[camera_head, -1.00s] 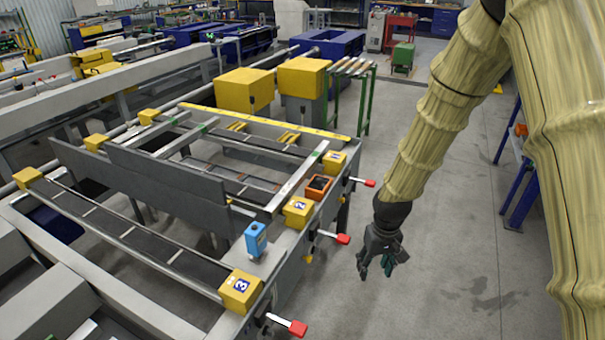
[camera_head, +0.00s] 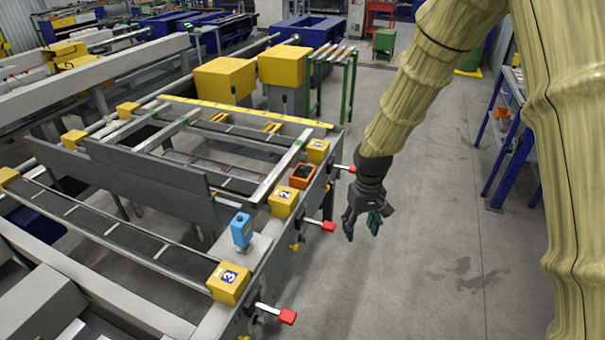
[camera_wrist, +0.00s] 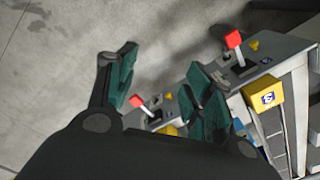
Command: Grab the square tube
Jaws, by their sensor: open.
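Two pale straight bars with green marks lie across the runout table (camera_head: 257,241): a right bar (camera_head: 277,172) and a left bar (camera_head: 168,132). Either could be the square tube; I cannot tell its section for sure. My gripper (camera_head: 361,228) hangs in the air to the right of the table's front edge, pointing down, apart from both bars. Its dark green fingers are spread and empty in the wrist view (camera_wrist: 160,75). In that view the table's end lies beyond the fingers at right, and the bars cannot be made out.
Red-tipped levers (camera_head: 328,226) stick out from the table's edge towards my gripper. Numbered yellow boxes (camera_head: 228,283), an orange box (camera_head: 302,176) and a blue device (camera_head: 241,230) stand along that edge. Bare floor (camera_head: 430,270) lies to the right, with a blue-legged bench (camera_head: 510,150) beyond.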

